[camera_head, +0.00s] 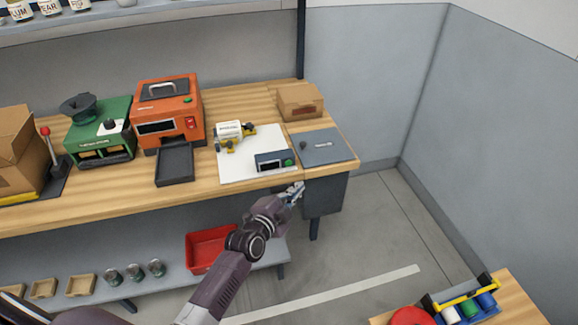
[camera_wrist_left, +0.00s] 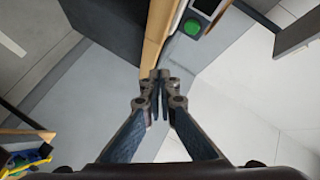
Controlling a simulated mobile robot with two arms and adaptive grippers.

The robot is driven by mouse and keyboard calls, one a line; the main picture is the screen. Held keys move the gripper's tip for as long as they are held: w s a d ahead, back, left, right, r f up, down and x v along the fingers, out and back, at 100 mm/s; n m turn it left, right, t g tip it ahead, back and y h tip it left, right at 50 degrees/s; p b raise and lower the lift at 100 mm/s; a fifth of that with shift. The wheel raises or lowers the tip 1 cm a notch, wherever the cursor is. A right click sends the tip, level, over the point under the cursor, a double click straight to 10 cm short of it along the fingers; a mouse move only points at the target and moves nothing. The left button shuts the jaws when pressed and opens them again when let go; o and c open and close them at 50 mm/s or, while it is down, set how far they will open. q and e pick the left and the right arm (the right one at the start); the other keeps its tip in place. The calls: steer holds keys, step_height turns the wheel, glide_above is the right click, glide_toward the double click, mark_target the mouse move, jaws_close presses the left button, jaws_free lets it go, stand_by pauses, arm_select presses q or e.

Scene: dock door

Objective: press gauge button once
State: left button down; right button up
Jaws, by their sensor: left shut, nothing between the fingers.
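The gauge (camera_head: 272,161) is a small dark box with a display at the front of the white mat (camera_head: 235,172). Its green button (camera_head: 288,163) is on the right of its face. The green button (camera_wrist_left: 193,27) also shows in the left wrist view, above and right of the fingertips. My left gripper (camera_head: 296,190) is shut and empty, just off the bench's front edge, below and slightly right of the gauge. Its fingertips (camera_wrist_left: 160,76) are together and apart from the button. My right gripper is not in view.
A yellow-and-white device (camera_head: 230,130) stands behind the gauge. A flat grey plate (camera_head: 326,147) lies to its right, with a cardboard box (camera_head: 299,101) behind. An orange machine (camera_head: 168,105) and a green machine (camera_head: 100,135) stand left. A red bin (camera_head: 205,250) sits on the lower shelf.

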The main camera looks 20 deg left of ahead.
mark_target(289, 171)
arm_select(q)
steer(key=w+a+b, duration=0.1)
steer(key=w+a, duration=0.1)
steer(key=w+a+b, duration=0.1)
steer(key=w, duration=0.1)
steer(key=shift+w+f+b, duration=0.1)
steer(key=shift+f+b, duration=0.2)
steer(key=shift+b, duration=0.05)
steer(key=shift+w+a+r+b, duration=0.15)
steer(key=shift+w+a+b, duration=0.35)
steer(key=shift+w, duration=0.35)
stand_by(0.4)
steer(key=shift+w+a, duration=0.1)
steer(key=shift+a, duration=0.05)
steer(key=shift+w+a, duration=0.15)
steer(key=shift+w, duration=0.1)
